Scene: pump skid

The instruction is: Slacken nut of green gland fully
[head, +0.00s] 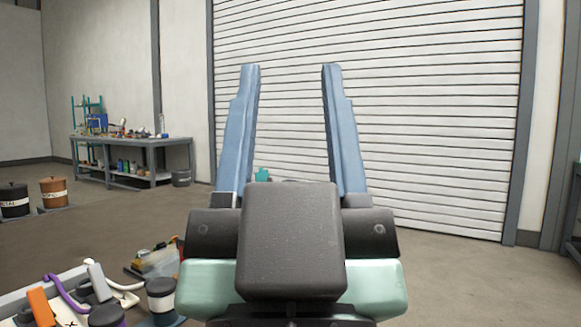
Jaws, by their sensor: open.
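My gripper (291,72) fills the middle of the head view. Its two blue fingers point up and stand wide apart, with nothing between the tips. The dark wrist block and pale green housing below belong to my arm and hide what lies behind them. I cannot make out a green gland or its nut. A small teal object (262,174) shows low between the fingers, far behind them and partly hidden; I cannot tell what it is.
At lower left a pale surface (18,300) carries an orange-ended part, purple and white hoses and dark cylinders. Black and orange bins (53,192) and a cluttered workbench (130,141) stand farther back. Floor right is clear before the shutter (430,110).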

